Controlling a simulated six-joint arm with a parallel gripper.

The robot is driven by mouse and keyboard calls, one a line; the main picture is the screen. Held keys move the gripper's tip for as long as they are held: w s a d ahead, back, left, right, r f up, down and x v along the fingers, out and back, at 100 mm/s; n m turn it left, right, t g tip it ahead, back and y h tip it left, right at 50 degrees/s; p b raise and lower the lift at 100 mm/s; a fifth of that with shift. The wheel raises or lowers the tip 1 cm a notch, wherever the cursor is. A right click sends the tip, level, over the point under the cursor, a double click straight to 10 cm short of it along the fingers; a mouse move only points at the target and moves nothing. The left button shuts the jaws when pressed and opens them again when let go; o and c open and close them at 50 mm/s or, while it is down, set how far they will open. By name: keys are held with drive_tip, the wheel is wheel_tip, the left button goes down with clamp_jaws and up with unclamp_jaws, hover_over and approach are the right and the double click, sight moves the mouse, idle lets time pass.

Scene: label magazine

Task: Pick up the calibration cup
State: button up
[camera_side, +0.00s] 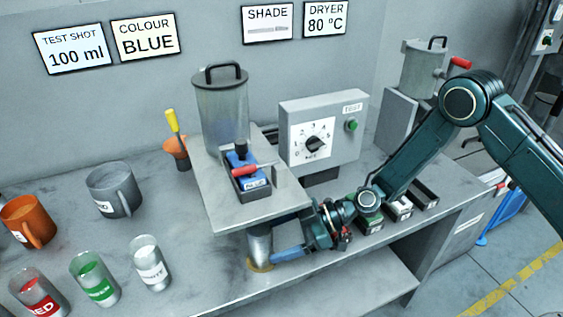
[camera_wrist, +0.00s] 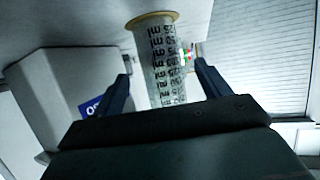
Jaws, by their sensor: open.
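The calibration cup (camera_side: 261,246) is a clear cylinder with a brass-coloured round base, upright on the bench below the grey platform. In the wrist view the cup (camera_wrist: 165,70) shows dark printed scale marks and a brass-coloured ring at its upper end in the picture. My gripper (camera_side: 285,253) is just right of the cup in the side view, low under the platform's edge. In the wrist view my gripper (camera_wrist: 162,72) is open, one finger on each side of the cup, with visible gaps. The cup's top is hidden by the platform in the side view.
The platform (camera_side: 228,208) overhangs the cup and carries a clear hopper (camera_side: 222,108) and a blue cartridge with a red handle (camera_side: 247,170). A dial box (camera_side: 323,130) stands behind. Mugs and labelled jars stand at left. Dark cartridges (camera_side: 398,207) lie right of my gripper.

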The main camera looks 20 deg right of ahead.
sight(260, 241)
drive_tip(key=shift+x, duration=2.45)
drive_tip(key=shift+f, duration=0.1)
drive_tip(key=c, duration=1.2)
drive_tip(key=shift+r, duration=0.9)
drive_tip(key=s, duration=1.8)
drive_tip(key=shift+f, duration=0.15)
